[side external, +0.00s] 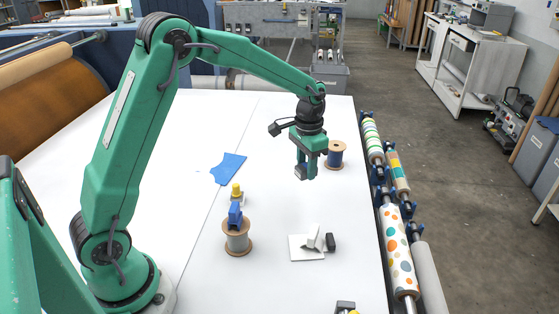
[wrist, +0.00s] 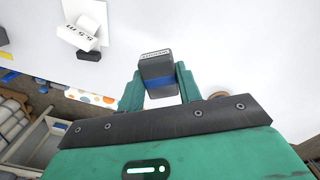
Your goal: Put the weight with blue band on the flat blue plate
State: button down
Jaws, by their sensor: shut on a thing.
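My gripper (side external: 306,170) is shut on the weight with blue band (wrist: 157,68), a dark grey block with a blue stripe around it.
A spool with dark blue winding (side external: 336,155) stands just right of my gripper. A grey-wound spool (side external: 237,240) with a blue object on top and a yellow-topped piece (side external: 236,190) stand nearer. A white plate (side external: 303,254) carries a white block beside a black block (side external: 331,242). Patterned rolls line the right edge.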

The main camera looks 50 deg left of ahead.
jog(key=s+a+n, duration=0.3)
jog(key=a+n, duration=0.2)
jog(key=a, duration=0.5)
jog(key=s+a+n, duration=0.4)
jog(key=a+n, duration=0.2)
jog(key=a, duration=0.4)
jog(key=shift+s+a+r, duration=0.2)
jog(key=shift+r, duration=0.05)
send_over(220, 166)
notch_tip(220, 166, down, 7)
jog(key=shift+s+f, duration=0.1)
jog(key=shift+f, duration=1.95)
jog(key=shift+f, duration=0.1)
